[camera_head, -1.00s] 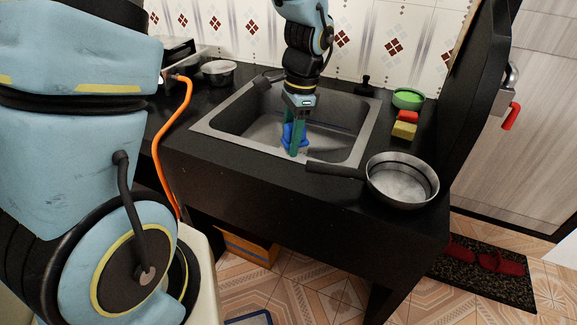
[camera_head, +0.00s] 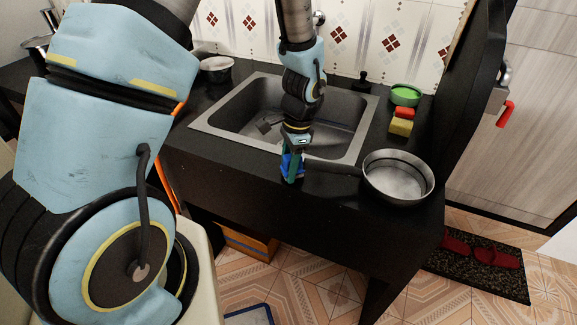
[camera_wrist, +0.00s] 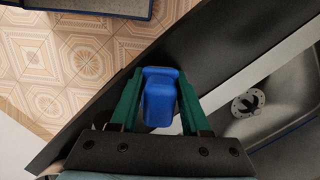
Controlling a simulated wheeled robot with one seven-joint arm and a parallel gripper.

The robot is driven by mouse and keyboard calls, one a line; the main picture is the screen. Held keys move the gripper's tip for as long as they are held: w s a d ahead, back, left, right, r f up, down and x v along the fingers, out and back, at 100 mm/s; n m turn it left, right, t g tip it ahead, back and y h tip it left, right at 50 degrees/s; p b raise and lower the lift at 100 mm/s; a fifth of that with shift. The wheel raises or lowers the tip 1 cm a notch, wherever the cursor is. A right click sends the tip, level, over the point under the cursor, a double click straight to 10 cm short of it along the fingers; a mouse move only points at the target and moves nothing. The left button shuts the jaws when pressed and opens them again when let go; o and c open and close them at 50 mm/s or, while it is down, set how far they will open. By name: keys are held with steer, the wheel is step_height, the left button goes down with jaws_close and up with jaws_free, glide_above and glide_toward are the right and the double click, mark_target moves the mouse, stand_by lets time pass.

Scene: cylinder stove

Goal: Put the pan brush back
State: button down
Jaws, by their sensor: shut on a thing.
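A blue thing, likely the pan brush (camera_wrist: 160,98), is held between the green fingers of my gripper (camera_wrist: 158,100) in the wrist view. Only its blue top end shows there; its lower part is hidden. In the head view my gripper (camera_head: 292,168) points down near the front edge of the black counter, in front of the sink (camera_head: 330,115). The blue brush shows between the fingers there too (camera_head: 291,162). I cannot tell whether the brush touches the counter.
A pan (camera_head: 398,178) sits on the counter to the right, its handle reaching toward my gripper. Behind it are a green bowl (camera_head: 405,96), a red sponge (camera_head: 404,113) and a yellow sponge (camera_head: 400,127). A small pot (camera_head: 215,70) stands left of the sink.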

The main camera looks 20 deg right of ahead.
steer(key=shift+f, duration=0.15)
steer(key=c, duration=0.7)
jaws_free()
steer(key=shift+o, duration=0.2)
steer(key=r+p, duration=0.3)
steer(key=r, duration=0.1)
steer(key=d+r+p, duration=0.1)
steer(key=r+p, duration=0.2)
steer(key=r, duration=0.1)
steer(key=r+p, duration=0.3)
steer(key=r, duration=0.1)
steer(key=shift+d+r+p, duration=0.2)
steer(key=shift+d+p, duration=0.2)
steer(key=a+r+n, duration=0.4)
steer(key=a+n, duration=0.1)
steer(key=a, duration=0.3)
steer(key=a+r+n+t+h, duration=0.1)
steer(key=a+r+n, duration=0.4)
steer(key=a, duration=0.4)
steer(key=w+a+r+n, duration=0.1)
steer(key=a+r+n, duration=0.4)
steer(key=a, duration=0.4)
steer(key=shift+a+r+n+t+h, duration=0.15)
steer(key=shift+r+n+t+h, duration=0.2)
steer(key=shift+n, duration=0.35)
steer(key=shift+w+f, duration=0.1)
steer(key=shift+f, duration=0.05)
